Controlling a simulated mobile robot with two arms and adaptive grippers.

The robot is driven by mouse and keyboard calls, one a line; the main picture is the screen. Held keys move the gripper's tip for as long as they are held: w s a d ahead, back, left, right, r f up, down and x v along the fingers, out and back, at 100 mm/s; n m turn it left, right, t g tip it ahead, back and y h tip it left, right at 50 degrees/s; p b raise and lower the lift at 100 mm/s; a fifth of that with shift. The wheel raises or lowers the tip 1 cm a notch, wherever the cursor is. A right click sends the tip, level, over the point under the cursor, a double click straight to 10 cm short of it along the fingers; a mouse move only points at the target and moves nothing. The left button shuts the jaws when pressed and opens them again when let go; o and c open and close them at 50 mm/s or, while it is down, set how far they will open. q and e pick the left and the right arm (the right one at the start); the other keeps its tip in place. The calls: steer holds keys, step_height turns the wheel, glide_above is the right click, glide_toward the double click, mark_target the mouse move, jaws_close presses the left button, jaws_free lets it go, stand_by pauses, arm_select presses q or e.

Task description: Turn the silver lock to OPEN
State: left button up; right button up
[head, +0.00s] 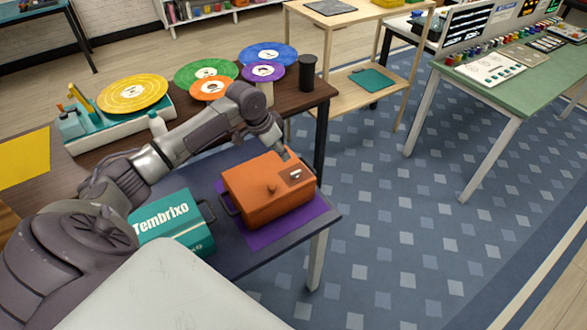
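Any OPEN marking is too small to read. My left gripper (284,154) reaches in over the box's back edge, just behind the plate. Its fingers are too small and partly hidden to tell whether they are open, or whether they touch the box. My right gripper is not in view.
A teal box (172,222) lettered "Tembrixo" stands left of the orange box. Behind my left arm, a brown table holds a turntable with a yellow disc (132,93), several coloured discs and a black cylinder (307,74). Blue carpet to the right is clear.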

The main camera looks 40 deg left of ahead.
mark_target(295, 172)
arm_select(q)
steer(key=x, duration=1.2)
steer(key=shift+p, duration=0.35)
jaws_close()
